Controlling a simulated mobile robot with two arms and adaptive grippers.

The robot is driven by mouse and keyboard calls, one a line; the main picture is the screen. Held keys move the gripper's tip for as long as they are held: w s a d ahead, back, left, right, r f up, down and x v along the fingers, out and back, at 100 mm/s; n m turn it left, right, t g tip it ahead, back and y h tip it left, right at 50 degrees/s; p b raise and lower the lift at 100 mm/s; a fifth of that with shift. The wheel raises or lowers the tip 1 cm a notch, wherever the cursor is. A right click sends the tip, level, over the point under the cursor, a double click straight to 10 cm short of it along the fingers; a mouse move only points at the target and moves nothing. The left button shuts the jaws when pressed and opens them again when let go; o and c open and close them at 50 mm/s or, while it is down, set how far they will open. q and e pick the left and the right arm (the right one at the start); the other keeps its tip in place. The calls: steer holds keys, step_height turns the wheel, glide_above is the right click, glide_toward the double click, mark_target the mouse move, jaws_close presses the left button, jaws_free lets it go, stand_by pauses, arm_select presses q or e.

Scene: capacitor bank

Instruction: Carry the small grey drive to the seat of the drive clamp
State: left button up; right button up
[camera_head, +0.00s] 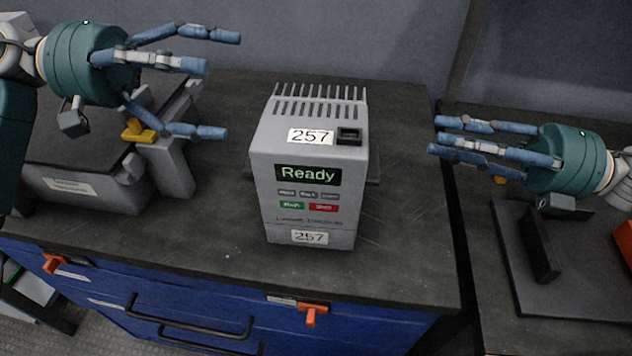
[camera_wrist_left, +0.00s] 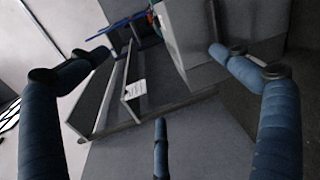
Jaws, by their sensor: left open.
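The small grey drive (camera_head: 310,185) stands upright in the middle of the dark bench, with a finned top, "257" labels and a "Ready" display facing me. My left gripper (camera_head: 222,85) is open and empty, to the left of the drive and apart from it. In the left wrist view its spread fingers (camera_wrist_left: 155,85) hold nothing. A grey fixture with a yellow knob (camera_head: 138,130), apparently the drive clamp, stands below my left gripper, partly hidden by it. My right gripper (camera_head: 434,136) is right of the drive, with fingers extended and nothing visible between them; its opening is unclear.
A black plate with an upright piece (camera_head: 538,243) lies on the right bench, with a red object (camera_head: 624,243) at its right. A gap separates the two benches. Blue drawers with orange latches (camera_head: 310,314) form the bench front. Bench top around the drive is mostly clear.

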arm_select(q)
steer(key=a+f+m+y, duration=0.1)
steer(key=a+f+m, duration=0.1)
steer(key=f, duration=0.1)
steer(key=shift+s+a+y+b, duration=0.3)
steer(key=shift+a+y+b, duration=0.05)
steer(key=shift+a+y, duration=0.05)
arm_select(e)
steer(key=shift+s+d+f+n+g, duration=0.25)
steer(key=shift+s+d+n+g, duration=0.15)
steer(key=shift+s+n+g, duration=0.1)
steer(key=shift+s+d+f+n+g, duration=0.25)
steer(key=shift+s+d+n+g, duration=0.15)
steer(key=shift+s+g, duration=0.1)
steer(key=shift+a, duration=0.1)
arm_select(q)
steer(key=x, duration=0.7)
steer(key=shift+d+f, duration=0.1)
steer(key=shift+d, duration=0.15)
arm_select(e)
steer(key=w+a, duration=0.1)
steer(key=a, duration=0.9)
steer(key=shift+a, duration=0.35)
